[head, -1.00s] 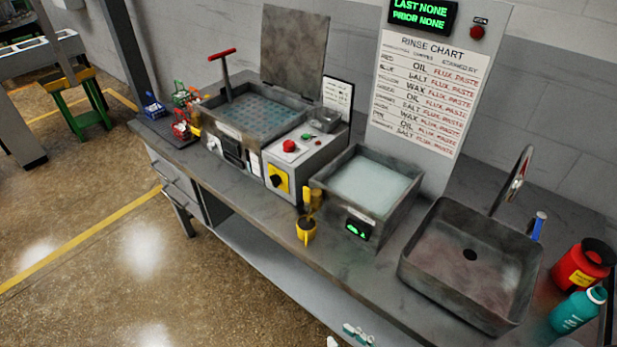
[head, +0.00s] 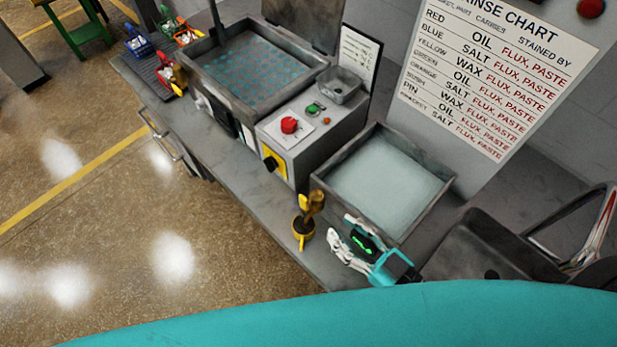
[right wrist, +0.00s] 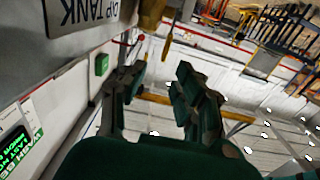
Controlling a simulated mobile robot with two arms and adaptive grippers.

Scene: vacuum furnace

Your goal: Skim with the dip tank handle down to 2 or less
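The dip tank (head: 322,187) is a grey open box of pale liquid on the bench. A small display (head: 363,241) with green marks is on its front; I cannot read it. A bronze and yellow handle (head: 303,226) stands at its front left corner. My right gripper (head: 362,255) is in front of the tank by the display, right of the handle, apart from it. In the right wrist view its fingers (right wrist: 155,85) are spread and empty. The DIP TANK label (right wrist: 85,12) and part of the handle (right wrist: 150,14) show beyond them. My left gripper is out of view.
Left of the tank is a control box with a red button (head: 289,125) and a yellow switch plate (head: 276,168), then a perforated tank (head: 190,72). A sink (head: 490,245) is at right. A rinse chart (head: 490,75) stands behind.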

